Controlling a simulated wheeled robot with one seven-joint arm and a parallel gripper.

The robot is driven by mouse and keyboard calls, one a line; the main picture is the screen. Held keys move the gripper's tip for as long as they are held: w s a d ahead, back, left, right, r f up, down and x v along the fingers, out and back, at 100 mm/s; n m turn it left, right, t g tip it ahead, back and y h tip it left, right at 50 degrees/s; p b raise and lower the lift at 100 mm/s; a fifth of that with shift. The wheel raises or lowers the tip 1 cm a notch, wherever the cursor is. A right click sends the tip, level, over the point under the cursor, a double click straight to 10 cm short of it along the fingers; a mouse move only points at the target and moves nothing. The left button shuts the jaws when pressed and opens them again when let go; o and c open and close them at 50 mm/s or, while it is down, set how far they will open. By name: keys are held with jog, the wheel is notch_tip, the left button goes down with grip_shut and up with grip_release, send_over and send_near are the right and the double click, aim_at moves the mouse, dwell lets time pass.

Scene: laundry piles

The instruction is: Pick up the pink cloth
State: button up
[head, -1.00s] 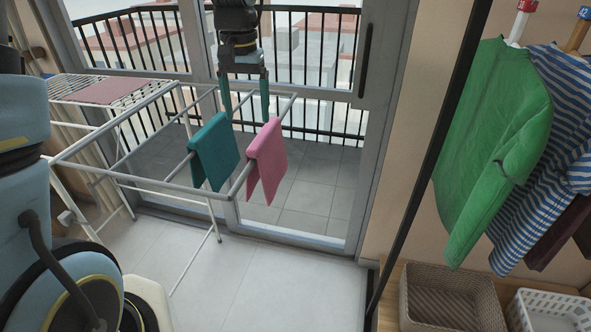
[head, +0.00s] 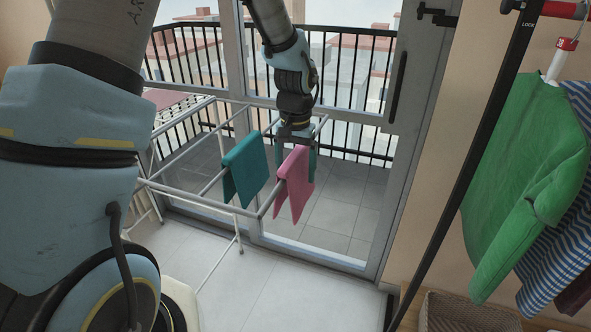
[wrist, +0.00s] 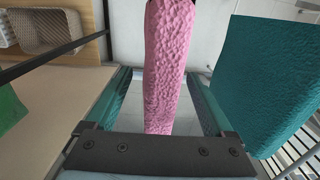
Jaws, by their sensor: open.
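The pink cloth (head: 294,186) hangs folded over a bar of the drying rack (head: 264,211), at its right corner in the head view. In the wrist view the pink cloth (wrist: 168,65) hangs between my gripper's two teal fingers, with visible gaps on both sides. My gripper (wrist: 165,100) is open. In the head view my gripper (head: 296,150) is just behind and above the cloth, and its fingers are partly hidden by it. A teal cloth (head: 246,168) hangs on a bar to the left of the pink one, and shows at the right in the wrist view (wrist: 265,75).
A glass door and balcony railing (head: 350,90) stand behind the rack. A green shirt (head: 525,185) and a striped shirt (head: 555,235) hang at the right. A wicker basket (head: 465,312) is below them. The floor (head: 290,300) in front is clear.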

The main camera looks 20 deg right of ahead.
jog(key=shift+f, duration=0.2)
grip_shut()
dwell(0.6)
